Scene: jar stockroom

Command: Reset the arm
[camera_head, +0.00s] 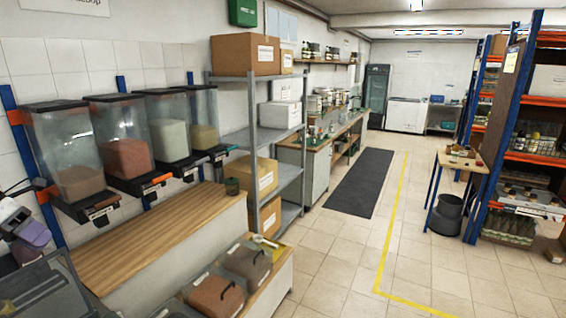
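My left gripper (22,192) is at the left edge of the head view, partly cut off by the frame. Its thin dark finger parts are close to the front of the leftmost clear dispenser bin (66,135). I see nothing held in it, but cannot tell whether it is open or shut, or whether it touches the dispenser. My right gripper is not in view.
Several dispenser bins hang above a wooden counter (150,235). Lidded ingredient tubs (213,293) sit lower in front. A grey shelf (253,110) holds cardboard boxes.

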